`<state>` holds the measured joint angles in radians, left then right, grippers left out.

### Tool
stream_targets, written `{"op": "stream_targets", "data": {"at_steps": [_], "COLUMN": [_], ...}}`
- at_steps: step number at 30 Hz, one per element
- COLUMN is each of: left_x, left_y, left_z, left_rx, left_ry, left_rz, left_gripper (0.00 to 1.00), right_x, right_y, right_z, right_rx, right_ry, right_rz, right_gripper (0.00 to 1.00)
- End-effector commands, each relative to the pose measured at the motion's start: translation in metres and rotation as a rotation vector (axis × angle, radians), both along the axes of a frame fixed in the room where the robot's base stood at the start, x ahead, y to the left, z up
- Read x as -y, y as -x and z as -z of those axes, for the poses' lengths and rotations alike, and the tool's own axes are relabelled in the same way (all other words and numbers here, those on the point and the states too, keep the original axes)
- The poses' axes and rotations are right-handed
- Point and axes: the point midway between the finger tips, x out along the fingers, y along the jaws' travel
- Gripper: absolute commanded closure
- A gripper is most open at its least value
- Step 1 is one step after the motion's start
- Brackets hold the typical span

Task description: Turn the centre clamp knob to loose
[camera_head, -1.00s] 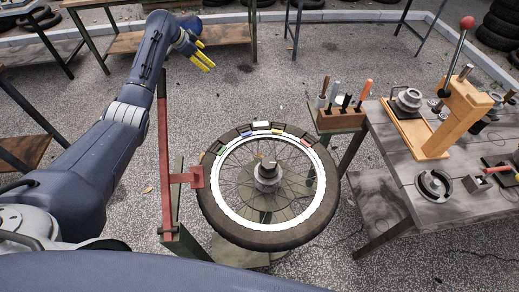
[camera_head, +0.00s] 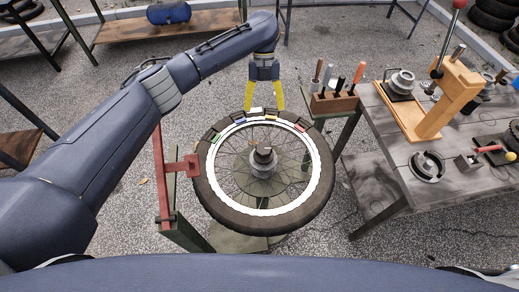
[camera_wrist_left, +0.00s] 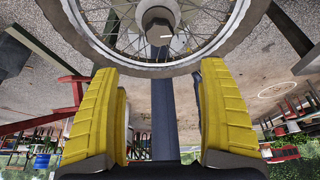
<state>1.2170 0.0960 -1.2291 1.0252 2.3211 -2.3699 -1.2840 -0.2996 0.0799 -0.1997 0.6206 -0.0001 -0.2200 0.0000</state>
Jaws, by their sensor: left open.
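The spoked wheel (camera_head: 211,201), with a black tyre and white rim, lies flat on its stand. The centre clamp knob (camera_head: 264,154), a dark piece on top of the grey hub, stands at the wheel's middle. The fingers also show spread apart in the left wrist view (camera_wrist_left: 160,105). My right gripper is not in view.
Coloured blocks (camera_head: 240,122) sit along the tyre's far edge. A red bracket (camera_head: 180,168) stands left of the wheel. A wooden tool holder (camera_head: 334,103) and a grey bench (camera_head: 390,155) with a clamp press (camera_head: 437,90) are at the right.

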Motion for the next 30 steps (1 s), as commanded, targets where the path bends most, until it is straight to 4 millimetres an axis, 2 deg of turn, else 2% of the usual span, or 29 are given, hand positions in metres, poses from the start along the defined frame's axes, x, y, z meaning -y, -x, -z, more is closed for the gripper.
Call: {"op": "stream_targets", "data": {"at_steps": [5, 8, 21, 30], "left_x": [0.002, 0.002, 0.003, 0.004], "left_y": [0.008, 0.013, 0.044, 0.061], "left_z": [0.011, 0.024, 0.097, 0.138], "left_rx": [-0.007, -0.009, -0.008, -0.007], "left_ry": [-0.003, -0.003, -0.002, -0.003], "left_rz": [0.028, 0.025, 0.023, 0.022], "left_gripper": [0.23, 0.23, 0.23, 0.23], "right_x": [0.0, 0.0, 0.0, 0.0], "right_y": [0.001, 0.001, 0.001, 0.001], "right_z": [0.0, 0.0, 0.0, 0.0], "right_rx": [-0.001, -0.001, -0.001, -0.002], "right_ry": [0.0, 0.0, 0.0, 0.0], "right_rz": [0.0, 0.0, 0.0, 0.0], "right_gripper": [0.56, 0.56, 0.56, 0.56]}}
